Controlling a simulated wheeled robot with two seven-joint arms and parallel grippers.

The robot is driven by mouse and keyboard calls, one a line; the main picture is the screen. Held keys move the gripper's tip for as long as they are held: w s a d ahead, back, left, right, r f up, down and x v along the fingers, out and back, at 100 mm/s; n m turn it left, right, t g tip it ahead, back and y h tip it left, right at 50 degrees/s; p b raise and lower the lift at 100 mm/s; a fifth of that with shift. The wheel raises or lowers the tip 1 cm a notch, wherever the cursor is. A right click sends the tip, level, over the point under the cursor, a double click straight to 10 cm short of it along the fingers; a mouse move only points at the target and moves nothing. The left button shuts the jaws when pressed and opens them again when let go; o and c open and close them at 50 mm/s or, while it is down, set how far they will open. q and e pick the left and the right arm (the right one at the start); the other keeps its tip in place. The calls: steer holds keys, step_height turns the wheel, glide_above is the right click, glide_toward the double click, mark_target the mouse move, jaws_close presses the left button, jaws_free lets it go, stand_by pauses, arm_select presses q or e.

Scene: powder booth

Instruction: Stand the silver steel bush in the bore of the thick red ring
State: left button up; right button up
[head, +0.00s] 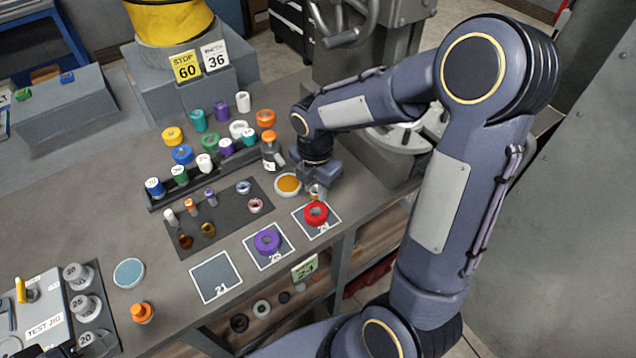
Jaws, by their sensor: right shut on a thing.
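The thick red ring (316,214) lies flat on a white-edged square card near the front edge of the bench. My right gripper (317,184) points down just behind the ring. It is shut on the small silver steel bush (316,192), which shows below the fingers, just behind the ring in the picture. The gripper hides part of the bush, and I cannot tell its exact height over the bench.
A purple ring (267,242) lies on the neighbouring card, and card 21 (216,277) is empty. An orange-filled dish (287,185) stands close left of my right gripper. A dark mat (226,222) holds small bushes and rings. Several coloured rolls and a bottle (270,153) stand behind.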

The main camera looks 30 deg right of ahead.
mark_target(316, 204)
steer(key=shift+f+b, duration=2.1)
steer(key=shift+f, duration=0.55)
steer(key=shift+f+b, duration=0.6)
steer(key=shift+f, duration=0.2)
steer(key=o, duration=1.1)
steer(key=shift+c, duration=0.2)
step_height(316, 204, up, 8)
steer(key=shift+f, duration=0.2)
steer(key=shift+r, duration=0.1)
